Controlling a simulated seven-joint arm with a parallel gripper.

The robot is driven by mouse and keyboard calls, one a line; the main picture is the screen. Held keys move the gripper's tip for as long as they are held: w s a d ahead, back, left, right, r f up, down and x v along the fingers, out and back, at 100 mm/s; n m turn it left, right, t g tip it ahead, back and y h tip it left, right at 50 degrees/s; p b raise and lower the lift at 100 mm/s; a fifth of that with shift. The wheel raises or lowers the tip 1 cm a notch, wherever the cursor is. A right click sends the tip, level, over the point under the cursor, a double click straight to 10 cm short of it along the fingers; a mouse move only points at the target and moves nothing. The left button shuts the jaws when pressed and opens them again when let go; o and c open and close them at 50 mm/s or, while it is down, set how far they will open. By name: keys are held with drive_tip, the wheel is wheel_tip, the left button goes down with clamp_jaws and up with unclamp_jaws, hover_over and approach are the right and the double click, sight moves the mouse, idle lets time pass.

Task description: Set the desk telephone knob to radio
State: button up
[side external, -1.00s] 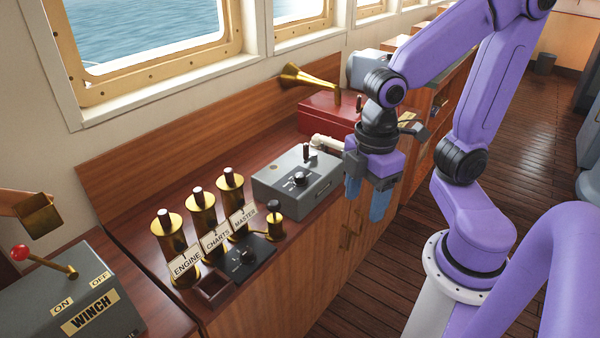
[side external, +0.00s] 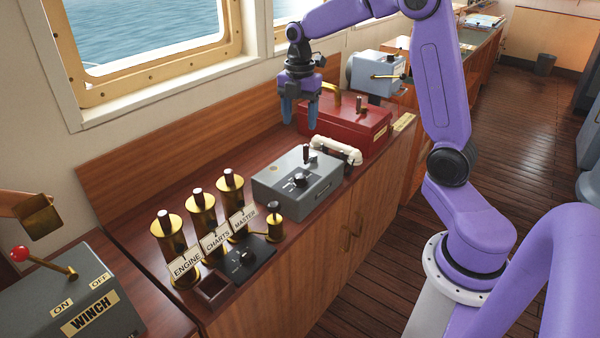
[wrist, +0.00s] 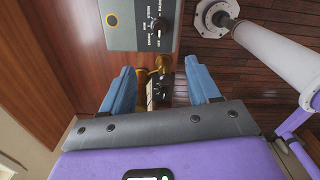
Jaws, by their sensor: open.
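The desk telephone looks to be the grey box (side external: 285,190) on the wooden counter, with a black knob (side external: 299,180) on a dark dial plate on its top. A white handset (side external: 338,150) lies at its far end. In the wrist view, a grey panel (wrist: 122,36) with a black knob (wrist: 158,26) and small white lettering is at the top; I cannot read the setting surely.
A red case (side external: 345,125) with a brass horn stands beyond the box. Nearer are brass cylinders (side external: 202,212) labelled ENGINE, CHARTS and MASTER, a black plate (side external: 250,252) with another knob, and a grey WINCH box (side external: 75,290). Air above the box is clear.

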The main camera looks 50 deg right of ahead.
sight(300, 176)
wheel_tip(300, 176, down, 17)
drive_tip(key=shift+d+f, duration=0.15)
drive_tip(key=shift+f, duration=0.05)
idle(0.5)
drive_tip(key=c, duration=1)
